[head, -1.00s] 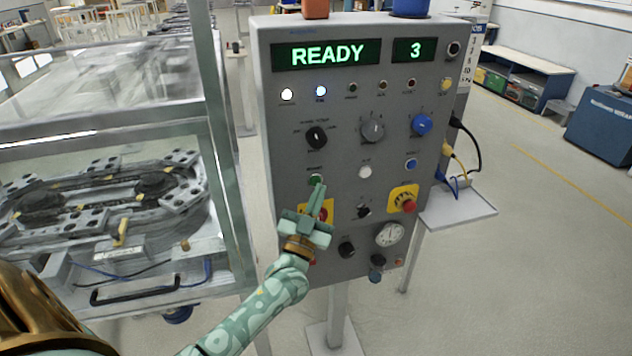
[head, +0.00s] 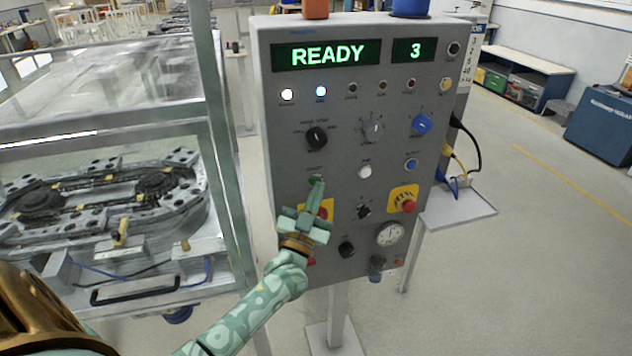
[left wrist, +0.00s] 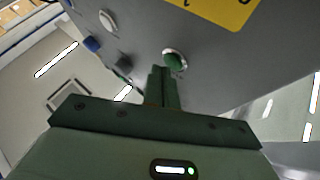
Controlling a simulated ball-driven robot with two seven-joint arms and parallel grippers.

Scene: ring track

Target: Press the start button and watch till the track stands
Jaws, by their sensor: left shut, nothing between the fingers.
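The grey control panel (head: 290,190) stands in the middle of the head view. Its lit displays read READY and 3. The green start button (head: 316,179) is on its left side; it also shows in the left wrist view (left wrist: 175,60). My left gripper (head: 317,184) is shut and empty. Its fingertips are at the green button's lower edge; I cannot tell whether they touch it. The ring track (head: 100,200) lies inside a clear-walled enclosure on the left. My right gripper is not in view.
A red button on a yellow plate shows partly behind my left gripper. Another red knob on a yellow plate (head: 403,199) is to the right. A small shelf (head: 458,208) with cables juts out at the panel's right. Open floor lies beyond.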

